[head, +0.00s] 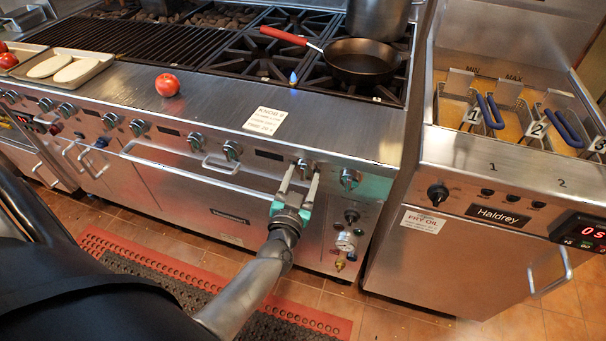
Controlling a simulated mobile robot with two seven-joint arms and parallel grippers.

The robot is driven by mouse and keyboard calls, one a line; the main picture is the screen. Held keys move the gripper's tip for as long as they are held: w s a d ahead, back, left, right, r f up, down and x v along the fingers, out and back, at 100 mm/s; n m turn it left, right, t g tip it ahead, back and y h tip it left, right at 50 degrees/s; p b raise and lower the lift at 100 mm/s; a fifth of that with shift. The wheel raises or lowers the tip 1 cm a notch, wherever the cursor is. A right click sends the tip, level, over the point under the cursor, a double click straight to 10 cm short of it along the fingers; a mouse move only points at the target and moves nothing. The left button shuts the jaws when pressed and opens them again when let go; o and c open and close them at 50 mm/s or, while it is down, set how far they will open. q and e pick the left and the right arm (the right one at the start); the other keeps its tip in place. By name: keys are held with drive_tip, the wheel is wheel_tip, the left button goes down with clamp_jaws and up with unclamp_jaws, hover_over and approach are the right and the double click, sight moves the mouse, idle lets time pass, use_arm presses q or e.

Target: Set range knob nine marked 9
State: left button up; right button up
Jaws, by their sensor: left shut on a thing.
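A row of round metal range knobs runs along the front panel of the range (265,158). My left gripper (302,172), with a green-tinted body and pale fingers, reaches up to the right part of this panel. Its fingers are shut on a range knob (304,166), which shows between the two fingertips. Another knob (349,179) stands free just to the right of the gripper. A further knob (232,150) is to the left. The number marks by the knobs are too small to read. My right gripper is not in view.
A dark frying pan (362,61) with a red handle sits on the burners, beside a small blue flame (293,78). A tomato (167,85) and a white notice (265,121) lie on the front ledge. A fryer (480,200) stands at the right. An oven handle (200,170) runs below the panel.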

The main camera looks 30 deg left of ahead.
use_arm(q)
drive_tip(key=n+p, duration=0.1)
drive_tip(key=n, duration=0.2)
drive_tip(key=shift+a+r+n+p, duration=0.1)
drive_tip(key=shift+n+p, duration=0.2)
drive_tip(key=n, duration=0.4)
drive_tip(key=shift+n+g+h+p, duration=0.3)
drive_tip(key=shift+p, duration=0.1)
idle(0.4)
drive_tip(key=o, duration=1.4)
drive_tip(key=shift+s, duration=0.15)
drive_tip(key=p+v, duration=0.2)
drive_tip(key=v, duration=1.3)
